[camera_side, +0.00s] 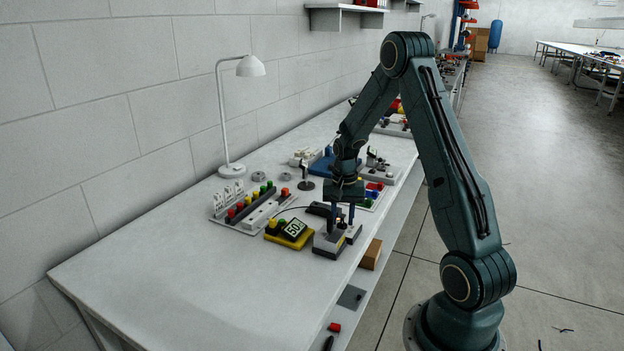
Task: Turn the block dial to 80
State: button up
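A yellow block base (281,240) on the bench carries a tilted display (293,228) that appears to read 50. Yellow knobs stand on its left side. Just right of it is a low grey and black block unit (328,243). My gripper (342,227) points down over this unit, its two dark blue fingers apart and their tips low at its top. Whether a dial or other part is clamped between the tips is too small to tell. I cannot make out a dial marking.
A rack with red, yellow and green blocks (250,208) stands to the left. A white lamp (233,170) is near the wall. More block builds (372,190) lie behind my gripper. The front left of the bench (170,265) is clear. A brown box (371,254) sits below the bench edge.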

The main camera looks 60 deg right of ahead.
aim_at(341, 222)
jog(key=shift+r, duration=0.1)
notch_tip(341, 222, up, 14)
jog(key=shift+f, duration=0.2)
dwell(0.4)
jog(key=s+a+r+n+t+h, duration=0.1)
jog(key=s+a+r+n, duration=0.15)
jog(key=a+r, duration=0.4)
jog(key=s+a+r+n+t, duration=0.1)
jog(key=a+r+n, duration=0.25)
jog(key=a, duration=0.65)
jog(key=s+a+n+t+y, duration=0.1)
jog(key=s+a+n+t, duration=0.2)
jog(key=s+a+n, duration=0.4)
jog(key=s+a, duration=0.4)
jog(key=shift+s+a+r+n+t, duration=0.25)
jog(key=shift+a+n+t, duration=0.05)
